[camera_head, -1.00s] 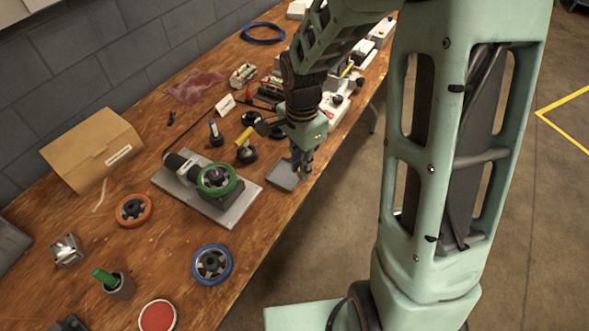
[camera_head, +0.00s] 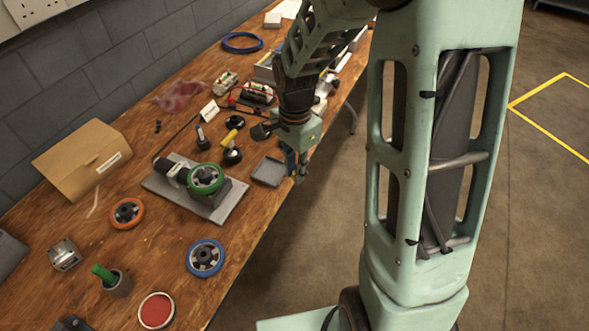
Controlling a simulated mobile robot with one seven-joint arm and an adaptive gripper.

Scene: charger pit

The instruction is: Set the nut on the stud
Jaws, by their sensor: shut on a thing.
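My gripper (camera_head: 300,177) points down at the front edge of the table, just right of a shallow grey tray (camera_head: 268,172). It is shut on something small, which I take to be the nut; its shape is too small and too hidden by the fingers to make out. To the left, a grey base plate (camera_head: 212,211) carries a dark motor-like unit with a green-rimmed wheel (camera_head: 206,179) on it. A stud is too small to tell at this distance.
A blue-rimmed wheel (camera_head: 205,258), an orange-rimmed wheel (camera_head: 127,213) and a cup with a green handle (camera_head: 116,281) lie nearer. A yellow-handled tool (camera_head: 231,140) stands behind the plate. A cardboard box (camera_head: 82,160) is near the wall.

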